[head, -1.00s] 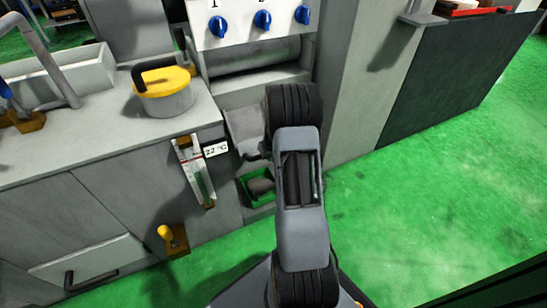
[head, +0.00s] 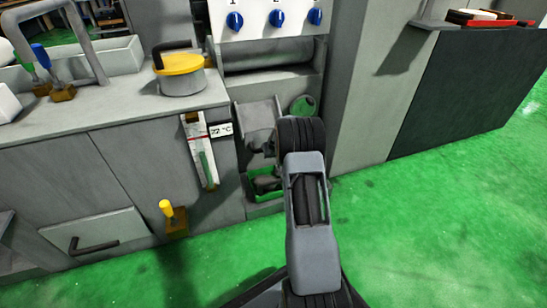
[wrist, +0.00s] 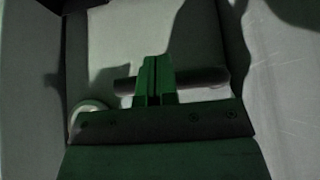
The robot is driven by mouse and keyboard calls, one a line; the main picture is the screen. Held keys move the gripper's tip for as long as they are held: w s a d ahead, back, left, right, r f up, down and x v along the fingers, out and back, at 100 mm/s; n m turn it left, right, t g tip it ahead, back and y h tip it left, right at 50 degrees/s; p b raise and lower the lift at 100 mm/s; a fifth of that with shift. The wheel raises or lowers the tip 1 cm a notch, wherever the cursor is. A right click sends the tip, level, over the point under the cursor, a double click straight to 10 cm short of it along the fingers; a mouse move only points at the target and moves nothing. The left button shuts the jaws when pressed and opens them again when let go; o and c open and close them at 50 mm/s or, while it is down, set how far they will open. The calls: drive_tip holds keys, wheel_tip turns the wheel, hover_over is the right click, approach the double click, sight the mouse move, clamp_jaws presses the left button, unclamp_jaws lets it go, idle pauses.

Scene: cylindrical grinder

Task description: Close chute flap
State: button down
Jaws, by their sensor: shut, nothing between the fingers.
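A pale grey panel (head: 255,120), which looks like the chute flap, sits in the recess below the blue knobs in the head view. It appears tilted; its exact angle is unclear. In the wrist view a pale panel (wrist: 187,40) fills the middle, with a dark horizontal bar (wrist: 205,79), apparently its handle, across its lower part. My gripper (wrist: 153,62) is shut and empty, its fingers in front of the bar. I cannot tell whether they touch it. In the head view my arm hides the gripper and the recess's right side.
A green-edged tray (head: 262,196) sits low in the recess, and a green disc (head: 303,105) is at its upper right. A yellow-handled lever (head: 172,217) sticks out left. A yellow-lidded pot (head: 181,76) stands on the counter. Green floor at right is free.

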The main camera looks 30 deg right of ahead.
drive_tip(key=shift+w+d+r, duration=0.15)
drive_tip(key=shift+d+r, duration=0.1)
drive_tip(key=shift+r, duration=0.05)
